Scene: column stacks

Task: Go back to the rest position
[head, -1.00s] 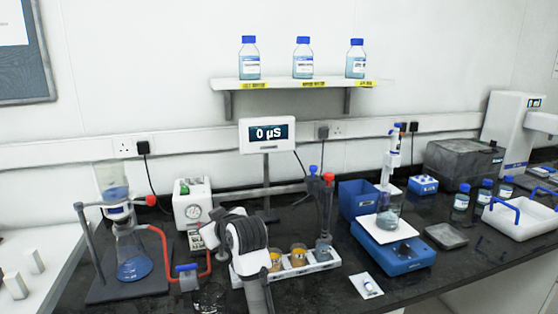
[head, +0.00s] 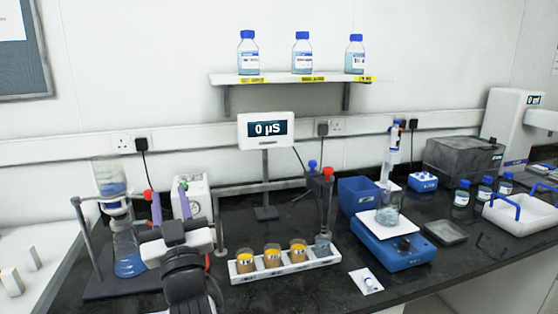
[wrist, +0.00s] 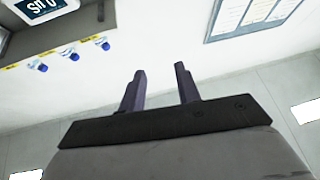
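My gripper (head: 169,188) is raised in front of the left part of the bench, with its two dark purple fingers pointing up. In the wrist view my gripper (wrist: 160,78) has its fingers apart with nothing between them. My arm hides part of the filter stand and the pump area behind it.
The filtering flask (head: 127,254) on its stand is close to the left of my arm. A gauge box (head: 195,196) stands behind it. The display (head: 266,130) reads 0 µS. A blue scale (head: 392,250) stands right. The wall shelf (head: 290,79) holds three bottles.

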